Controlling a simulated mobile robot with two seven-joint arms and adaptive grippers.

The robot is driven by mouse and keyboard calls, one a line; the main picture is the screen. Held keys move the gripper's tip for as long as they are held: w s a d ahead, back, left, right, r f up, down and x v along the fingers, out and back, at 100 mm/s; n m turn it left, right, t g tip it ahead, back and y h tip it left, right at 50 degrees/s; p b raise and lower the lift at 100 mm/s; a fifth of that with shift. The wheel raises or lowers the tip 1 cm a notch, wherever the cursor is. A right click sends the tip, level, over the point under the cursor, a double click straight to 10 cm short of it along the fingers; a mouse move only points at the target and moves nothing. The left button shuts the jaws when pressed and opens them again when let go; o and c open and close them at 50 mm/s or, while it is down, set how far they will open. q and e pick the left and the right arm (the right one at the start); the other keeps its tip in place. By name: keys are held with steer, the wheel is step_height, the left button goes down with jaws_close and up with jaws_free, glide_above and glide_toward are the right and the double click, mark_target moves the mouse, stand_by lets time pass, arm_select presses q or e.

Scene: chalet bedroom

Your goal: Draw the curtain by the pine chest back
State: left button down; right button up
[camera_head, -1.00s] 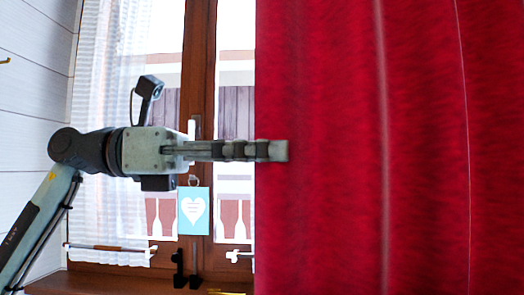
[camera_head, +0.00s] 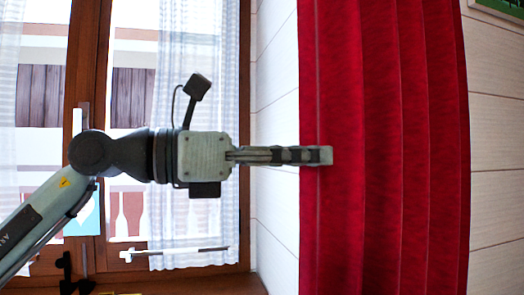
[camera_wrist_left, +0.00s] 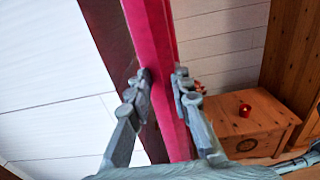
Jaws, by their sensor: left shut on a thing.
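The red curtain (camera_head: 385,120) hangs in folds at the right of the window in the head view, bunched over the white plank wall. My left gripper (camera_head: 318,156) is at its left edge, with the fingers shut on it. In the left wrist view the curtain edge (camera_wrist_left: 150,45) runs between the two fingers of my left gripper (camera_wrist_left: 163,88). The pine chest (camera_wrist_left: 245,122) stands low at the right in that view, with a small red object (camera_wrist_left: 245,110) on top. My right gripper is in neither view.
The wood-framed window (camera_head: 90,60) is uncovered at the left, with a sheer white curtain (camera_head: 195,80) on its right side. White plank wall (camera_head: 495,150) shows right of the red curtain. A tall wooden piece (camera_wrist_left: 295,60) stands behind the chest.

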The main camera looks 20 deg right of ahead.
arm_select(q)
steer(key=shift+d, duration=0.6)
steer(key=c, duration=1.4)
jaws_free()
steer(key=shift+o, duration=0.2)
steer(key=a, duration=1.2)
